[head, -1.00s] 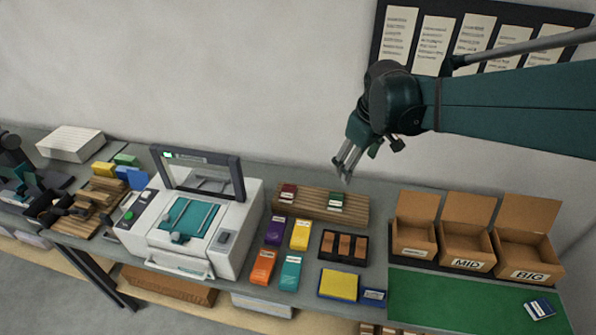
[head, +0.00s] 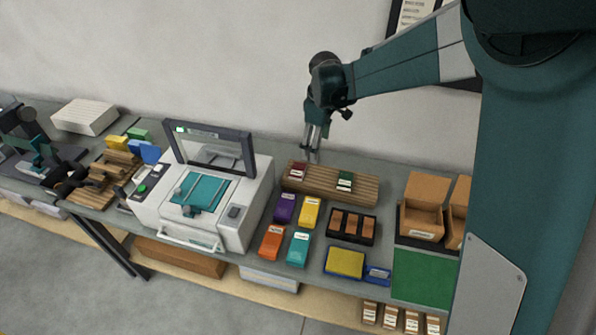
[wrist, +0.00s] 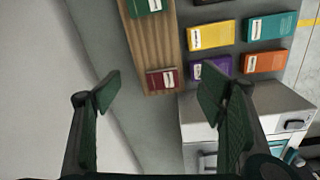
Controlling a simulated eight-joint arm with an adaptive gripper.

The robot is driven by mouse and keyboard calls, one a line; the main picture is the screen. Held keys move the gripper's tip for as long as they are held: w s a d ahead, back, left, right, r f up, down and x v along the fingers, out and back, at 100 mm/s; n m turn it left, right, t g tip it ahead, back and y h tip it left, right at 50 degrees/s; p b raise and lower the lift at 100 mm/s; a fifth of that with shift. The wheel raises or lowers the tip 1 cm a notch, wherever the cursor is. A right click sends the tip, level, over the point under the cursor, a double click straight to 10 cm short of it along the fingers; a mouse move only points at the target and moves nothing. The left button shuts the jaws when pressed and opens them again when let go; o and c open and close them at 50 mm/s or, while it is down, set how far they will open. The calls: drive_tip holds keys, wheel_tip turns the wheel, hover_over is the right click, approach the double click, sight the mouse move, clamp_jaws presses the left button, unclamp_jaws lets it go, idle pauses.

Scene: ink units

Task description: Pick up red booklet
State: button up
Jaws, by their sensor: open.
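The red booklet (head: 298,171), dark red with a white label, lies at the left end of a slatted wooden board on the table. In the wrist view the red booklet (wrist: 162,79) shows ahead of the fingers, at the end of the board, between the fingertips' left and right positions. My gripper (head: 312,155) hangs above the back edge of the board, a little right of the booklet, pointing down. In the wrist view my gripper (wrist: 157,95) is open and empty, its two fingers wide apart. It does not appear to touch the booklet.
A green booklet (head: 345,181) lies on the same wooden board (head: 322,182). Purple (head: 285,207), yellow (head: 309,211), orange (head: 272,241) and teal (head: 299,248) packs lie in front. A white press with a raised frame (head: 250,215) stands to the left. Cardboard boxes (head: 424,205) stand right.

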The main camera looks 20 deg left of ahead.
sight(298, 170)
drive_tip(key=a+f, duration=0.2)
drive_tip(key=w+a+f+n, duration=0.1)
drive_tip(key=a+f, duration=0.2)
drive_tip(key=a+f+n, duration=0.1)
drive_tip(key=a+f, duration=0.1)
drive_tip(key=shift+w+a+f+g, duration=0.2)
drive_tip(key=shift+w+f+g, duration=0.05)
drive_tip(key=shift+g, duration=0.15)
drive_tip(key=shift+f, duration=1.3)
drive_tip(key=shift+w+f+p, duration=0.2)
drive_tip(key=shift+f+p, duration=0.15)
drive_tip(key=shift+f, duration=2.25)
drive_tip(key=shift+c, duration=0.5)
drive_tip(key=c, duration=0.9)
